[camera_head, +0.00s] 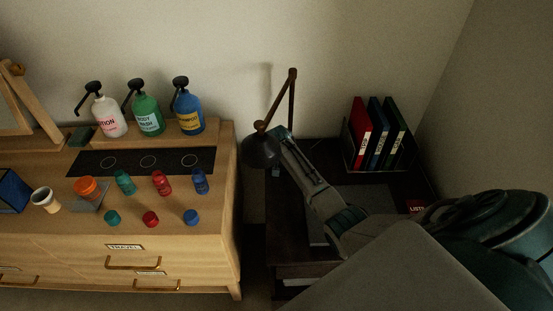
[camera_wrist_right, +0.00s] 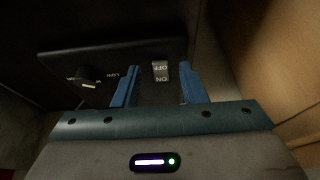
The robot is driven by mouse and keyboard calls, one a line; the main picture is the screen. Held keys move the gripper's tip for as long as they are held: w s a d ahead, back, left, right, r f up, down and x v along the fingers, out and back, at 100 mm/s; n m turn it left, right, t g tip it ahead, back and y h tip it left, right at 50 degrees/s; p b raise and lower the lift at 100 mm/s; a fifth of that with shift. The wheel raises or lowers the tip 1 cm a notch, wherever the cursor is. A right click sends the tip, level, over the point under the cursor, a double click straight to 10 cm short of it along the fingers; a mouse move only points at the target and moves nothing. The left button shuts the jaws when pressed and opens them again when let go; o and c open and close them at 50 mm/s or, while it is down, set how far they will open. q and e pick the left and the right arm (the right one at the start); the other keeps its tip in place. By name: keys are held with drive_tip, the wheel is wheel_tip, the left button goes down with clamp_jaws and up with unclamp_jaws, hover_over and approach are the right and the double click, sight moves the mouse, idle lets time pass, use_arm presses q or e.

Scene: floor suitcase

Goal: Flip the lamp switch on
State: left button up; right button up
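The desk lamp (camera_head: 262,150) has a dark round shade on a jointed brown arm above the dark desk, and no glow shows from it. In the right wrist view a black panel (camera_wrist_right: 110,62) carries a small pale switch (camera_wrist_right: 160,72) marked OFF and ON, with the lettering upside down. I cannot tell clearly which side is pressed. My right gripper (camera_wrist_right: 158,86) is open, its blue fingers on either side of the switch, with nothing held. Contact cannot be told. In the head view my right arm reaches to beside the lamp shade. My left gripper is out of view.
A black knob (camera_wrist_right: 87,84) sits on the same panel, left of the switch. Red, blue and green binders (camera_head: 377,135) stand at the desk's back. The wooden dresser (camera_head: 190,250), left of the desk, holds pump bottles (camera_head: 148,115), small bottles and caps.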

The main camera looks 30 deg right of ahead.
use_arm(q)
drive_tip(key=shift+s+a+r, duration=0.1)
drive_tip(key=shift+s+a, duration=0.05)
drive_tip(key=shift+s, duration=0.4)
use_arm(e)
drive_tip(key=shift+f, duration=0.15)
clamp_jaws()
drive_tip(key=shift+w+d+r+g+y+p, duration=0.15)
drive_tip(key=shift+w+r+g+y+p, duration=0.15)
drive_tip(key=shift+g+p, duration=0.15)
drive_tip(key=shift+w+d+f+g, duration=0.1)
drive_tip(key=shift+g, duration=0.25)
drive_tip(key=shift+w+d+f+g+y+b, duration=0.1)
drive_tip(key=shift+w+g+y+b, duration=0.1)
drive_tip(key=shift+g+y+b, duration=0.65)
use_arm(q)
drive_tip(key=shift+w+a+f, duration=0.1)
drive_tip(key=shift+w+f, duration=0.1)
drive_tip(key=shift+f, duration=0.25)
use_arm(e)
drive_tip(key=shift+g, duration=0.25)
